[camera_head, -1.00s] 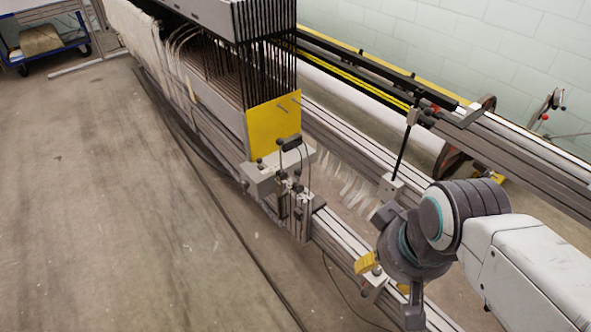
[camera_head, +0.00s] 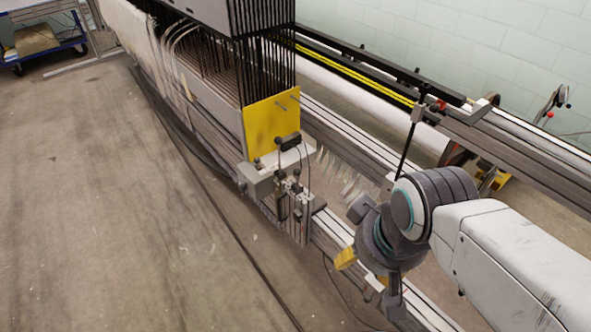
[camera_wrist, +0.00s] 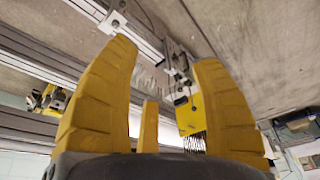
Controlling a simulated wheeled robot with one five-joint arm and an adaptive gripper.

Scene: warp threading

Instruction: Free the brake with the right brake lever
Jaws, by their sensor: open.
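Two lever-like parts with red knobs show in the head view; I cannot tell for sure which is the right brake lever. One is a slanted grey lever (camera_head: 554,101) at the far right, beyond the loom's rear beam. The other is a small red-knobbed part (camera_head: 441,104) near the top of a black rod at the beam. My gripper (camera_head: 360,270) is low in front of the loom, near the front rail and well apart from both. In the wrist view my gripper (camera_wrist: 166,52) shows spread yellow fingers with nothing held between them.
The loom frame with its yellow end panel (camera_head: 271,124) and dark heddles stands left of my arm. The front rail (camera_head: 332,238) runs beneath my gripper. A blue cart (camera_head: 45,55) stands at the back left. The floor at left is clear.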

